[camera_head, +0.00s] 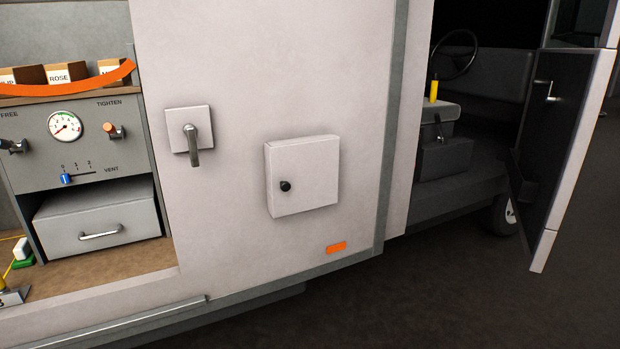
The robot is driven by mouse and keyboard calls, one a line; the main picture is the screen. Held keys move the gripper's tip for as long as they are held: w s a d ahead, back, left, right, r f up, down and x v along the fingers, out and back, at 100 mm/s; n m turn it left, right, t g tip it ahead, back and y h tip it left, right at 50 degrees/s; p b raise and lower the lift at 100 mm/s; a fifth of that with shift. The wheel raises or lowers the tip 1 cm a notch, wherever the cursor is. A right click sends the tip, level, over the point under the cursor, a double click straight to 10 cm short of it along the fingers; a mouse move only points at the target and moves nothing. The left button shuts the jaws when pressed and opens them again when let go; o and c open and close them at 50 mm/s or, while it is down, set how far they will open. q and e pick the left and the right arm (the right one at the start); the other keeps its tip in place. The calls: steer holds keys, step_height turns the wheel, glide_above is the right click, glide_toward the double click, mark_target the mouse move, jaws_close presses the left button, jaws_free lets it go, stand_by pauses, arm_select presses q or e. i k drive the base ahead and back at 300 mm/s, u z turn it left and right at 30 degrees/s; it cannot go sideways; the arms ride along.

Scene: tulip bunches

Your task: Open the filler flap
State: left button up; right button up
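The filler flap (312,178) is a white square panel on the side of the white van body, right of the middle of the picture. It stands slightly proud of the wall and looks closed. A small round black knob (285,186) sits near its left edge. Neither of my grippers shows in the head view.
A grey lever handle (194,145) on a square plate is left of the flap. An orange marker (337,248) is below it. Further left is an open bay with a gauge (65,126) and a drawer (100,220). At the right, a cab door (570,150) stands open. The floor before the van is clear.

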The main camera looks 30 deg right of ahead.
mark_target(301, 173)
steer(key=u, duration=0.4)
steer(key=k, duration=1)
steer(key=z, duration=0.6)
steer(key=i, duration=1.55)
steer(key=u, duration=0.65)
